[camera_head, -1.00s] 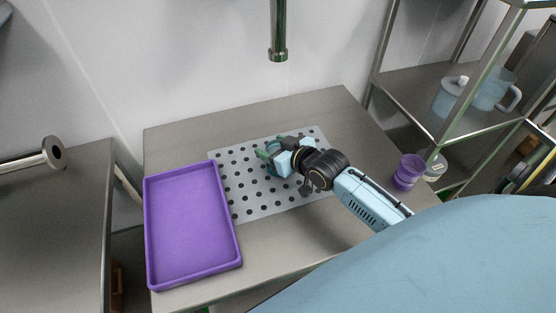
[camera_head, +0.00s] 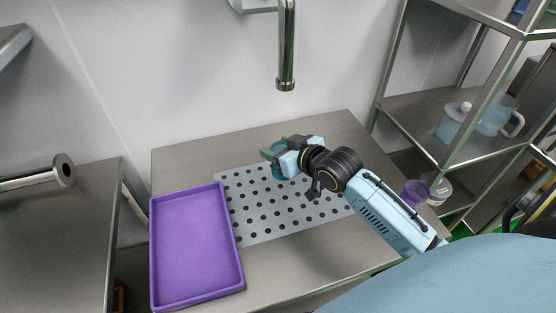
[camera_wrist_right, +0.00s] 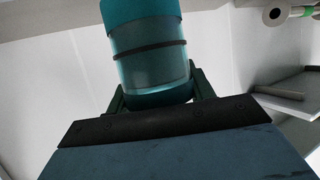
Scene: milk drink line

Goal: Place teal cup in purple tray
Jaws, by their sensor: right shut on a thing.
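The teal cup (camera_wrist_right: 150,55) fills the upper middle of the right wrist view, between the green fingers of my right gripper (camera_wrist_right: 155,98). In the head view my right gripper (camera_head: 276,156) is shut on the cup over the far part of the perforated plate, and the gripper hides most of the cup. The empty purple tray (camera_head: 196,245) lies on the metal table at the left, to the left of the gripper. My left gripper is not in view.
The perforated plate (camera_head: 262,215) lies beside the tray. A purple cup (camera_head: 414,192) stands at the right near a shelf rack (camera_head: 440,160). A metal pipe (camera_head: 286,50) hangs over the back of the table.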

